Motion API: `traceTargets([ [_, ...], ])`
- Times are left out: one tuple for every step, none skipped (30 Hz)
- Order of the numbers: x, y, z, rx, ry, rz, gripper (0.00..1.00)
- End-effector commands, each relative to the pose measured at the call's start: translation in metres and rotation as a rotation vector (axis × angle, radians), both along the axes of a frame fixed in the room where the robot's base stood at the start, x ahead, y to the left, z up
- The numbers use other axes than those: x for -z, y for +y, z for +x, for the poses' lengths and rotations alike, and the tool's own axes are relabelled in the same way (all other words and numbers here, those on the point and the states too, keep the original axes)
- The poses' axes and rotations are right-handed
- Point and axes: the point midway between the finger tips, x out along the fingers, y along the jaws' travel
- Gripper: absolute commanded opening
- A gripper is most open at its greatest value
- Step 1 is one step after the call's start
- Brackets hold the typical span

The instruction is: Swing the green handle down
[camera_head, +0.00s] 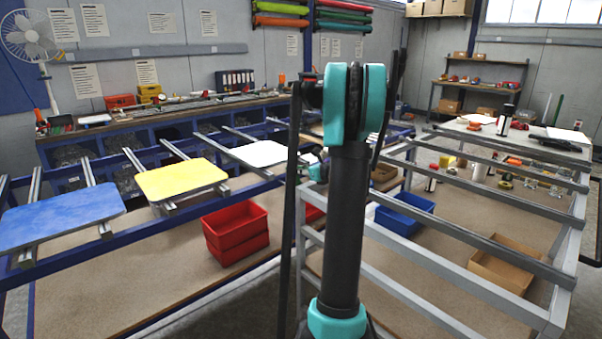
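I cannot make out a green handle for certain in the head view. A thin green upright bar (557,109) stands at the back right near the wall, but I cannot tell what it belongs to. My own black and teal arm rises through the middle of the picture and covers what lies behind it. A small teal and white part shows just left of the arm, partly hidden, and I cannot tell what it is. My gripper cannot be made out, so nothing shows of what it holds.
A blue frame at left carries blue (60,217), yellow (181,179) and white (262,153) panels. Red bins (236,234) sit below. At right, a grey metal frame (470,240) stands over a blue bin (405,212) and a cardboard box (503,264). A workbench (165,125) lines the back.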

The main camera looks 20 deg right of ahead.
Motion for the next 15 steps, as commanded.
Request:
traceTargets([
  [-0.002, 0.002, 0.002, -0.002, 0.04, -0.017, 0.0],
  [-0.002, 0.002, 0.004, -0.001, 0.067, -0.026, 0.0],
  [-0.002, 0.003, 0.007, -0.001, 0.103, -0.039, 0.0],
  [-0.002, 0.004, 0.008, -0.002, 0.13, -0.05, 0.0],
  [-0.002, 0.005, 0.01, -0.003, 0.156, -0.059, 0.0],
  [-0.002, 0.005, 0.012, -0.003, 0.192, -0.072, 0.0],
  [-0.002, 0.006, 0.014, -0.002, 0.219, -0.081, 0.0],
  [-0.002, 0.007, 0.016, -0.002, 0.246, -0.091, 0.0],
  [-0.001, 0.008, 0.018, -0.002, 0.282, -0.104, 0.0],
  [-0.001, 0.008, 0.02, -0.002, 0.308, -0.113, 0.0],
  [-0.001, 0.009, 0.022, -0.002, 0.335, -0.123, 0.0],
  [0.0, 0.01, 0.024, -0.003, 0.371, -0.137, 0.0],
  [0.001, 0.01, 0.026, -0.003, 0.397, -0.146, 0.0],
  [0.001, 0.01, 0.027, -0.002, 0.424, -0.155, 0.0],
  [0.002, 0.011, 0.029, -0.002, 0.46, -0.168, 0.0],
])
